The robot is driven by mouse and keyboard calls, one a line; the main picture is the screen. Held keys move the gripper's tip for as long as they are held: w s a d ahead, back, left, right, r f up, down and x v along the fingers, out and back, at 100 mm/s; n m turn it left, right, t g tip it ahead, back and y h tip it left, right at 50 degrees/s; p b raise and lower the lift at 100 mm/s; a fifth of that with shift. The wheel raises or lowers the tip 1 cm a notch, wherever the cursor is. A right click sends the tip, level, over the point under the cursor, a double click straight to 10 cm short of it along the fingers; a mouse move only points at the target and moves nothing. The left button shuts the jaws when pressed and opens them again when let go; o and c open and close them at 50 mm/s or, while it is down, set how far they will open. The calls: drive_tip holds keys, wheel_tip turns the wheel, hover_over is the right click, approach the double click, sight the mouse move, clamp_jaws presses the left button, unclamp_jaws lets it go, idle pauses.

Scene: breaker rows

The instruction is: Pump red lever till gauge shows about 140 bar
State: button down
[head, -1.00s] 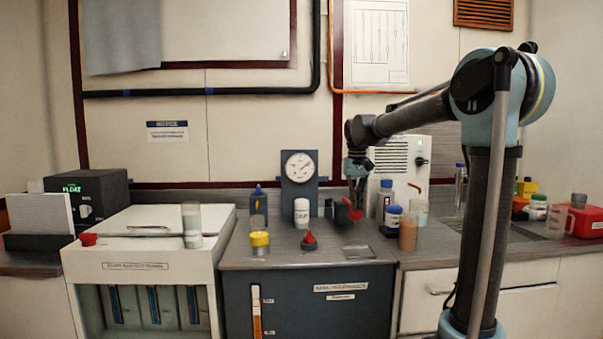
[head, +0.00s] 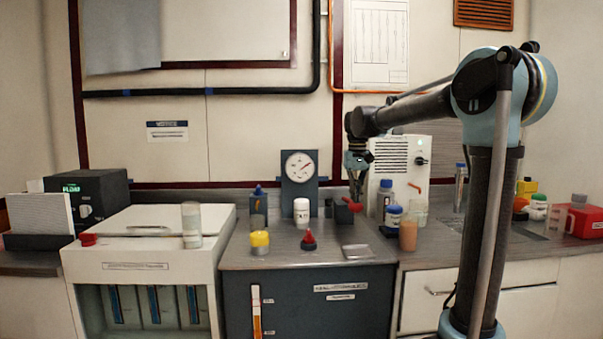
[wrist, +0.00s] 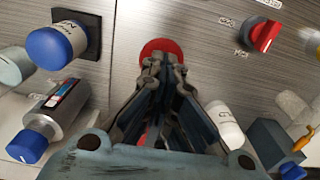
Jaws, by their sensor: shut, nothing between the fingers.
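The round gauge (head: 299,166) stands on a grey panel at the back of the counter. Its needle points to the upper right, and its numbers are too small to read. The red lever end (head: 355,207) is at the right of the dark unit, by a black block. My gripper (head: 356,197) is just above it, pointing down, fingers shut and empty. In the wrist view the red round lever end (wrist: 162,47) lies just beyond the fingertips (wrist: 163,66), which partly cover it. I cannot tell whether they touch.
A red knob (head: 308,241) sits on the counter left of the lever. A white bottle (head: 301,212) and a yellow-capped jar (head: 260,243) stand further left. Blue-capped bottles (head: 386,195) and an orange-brown cup (head: 408,234) crowd the right side.

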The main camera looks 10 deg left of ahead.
drive_tip(key=shift+r, duration=1.8)
drive_tip(key=shift+r, duration=2.5)
drive_tip(key=s+d+f, duration=0.6)
drive_tip(key=s+d, duration=0.2)
drive_tip(key=d, duration=0.1)
drive_tip(key=s+d+f+m, duration=0.1)
drive_tip(key=s+d+f, duration=0.3)
drive_tip(key=s+f, duration=0.4)
drive_tip(key=s+d+f+m+t, duration=0.1)
drive_tip(key=s+d+f, duration=0.3)
drive_tip(key=s+f, duration=0.4)
drive_tip(key=s+d+f+m+t, duration=0.1)
drive_tip(key=s+d+f, duration=0.3)
drive_tip(key=s+f, duration=0.4)
wheel_tip(320, 180, down, 5)
drive_tip(key=shift+d+r, duration=0.1)
drive_tip(key=shift+d, duration=0.3)
